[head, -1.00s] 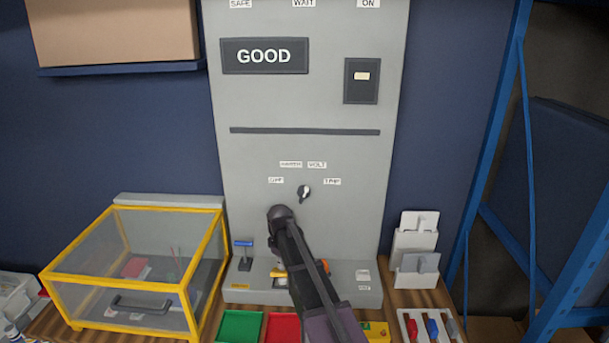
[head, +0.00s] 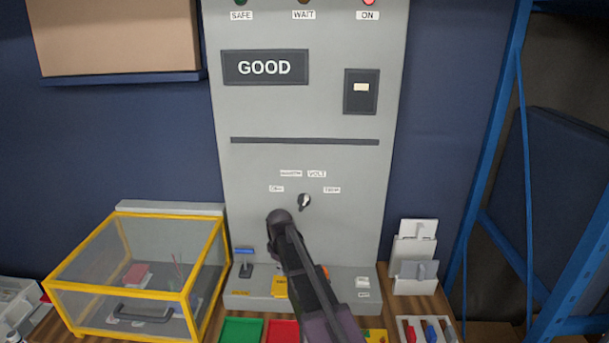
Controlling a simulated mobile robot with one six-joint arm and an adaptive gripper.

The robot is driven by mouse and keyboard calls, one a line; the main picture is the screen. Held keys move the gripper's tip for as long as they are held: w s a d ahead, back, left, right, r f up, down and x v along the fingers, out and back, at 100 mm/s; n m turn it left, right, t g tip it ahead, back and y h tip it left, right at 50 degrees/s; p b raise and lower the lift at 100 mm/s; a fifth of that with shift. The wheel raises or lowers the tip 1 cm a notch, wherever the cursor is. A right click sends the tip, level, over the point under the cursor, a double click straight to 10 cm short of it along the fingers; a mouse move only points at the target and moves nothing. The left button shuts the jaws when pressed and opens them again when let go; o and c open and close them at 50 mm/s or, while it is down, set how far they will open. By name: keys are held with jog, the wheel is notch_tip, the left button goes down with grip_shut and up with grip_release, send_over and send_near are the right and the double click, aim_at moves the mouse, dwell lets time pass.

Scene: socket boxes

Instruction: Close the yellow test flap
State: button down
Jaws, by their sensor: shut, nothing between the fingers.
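A small yellow flap (head: 279,288) is at the foot of the grey test panel (head: 255,165), just left of my arm. It shows a flat yellow face with a dark mark, and its right part is close to or behind the arm. Whether it is fully shut cannot be told. My dark arm reaches up from the lower right across the panel's base. Its rounded far joint is below the black and white knob (head: 304,202). My gripper's fingers are hidden behind the arm, so contact with the flap cannot be seen.
A blue-topped lever (head: 246,257) stands left of the flap. A clear case with a yellow frame (head: 133,293) is at the left. Green (head: 240,331) and red (head: 282,332) trays lie in front. The panel display (head: 265,68) reads GOOD, and the ON lamp (head: 368,3) glows red.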

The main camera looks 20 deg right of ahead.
notch_tip(320, 180, up, 4)
jog(key=p, duration=0.2)
jog(key=shift+f+p, duration=0.2)
jog(key=shift+p, duration=0.2)
dwell(0.9)
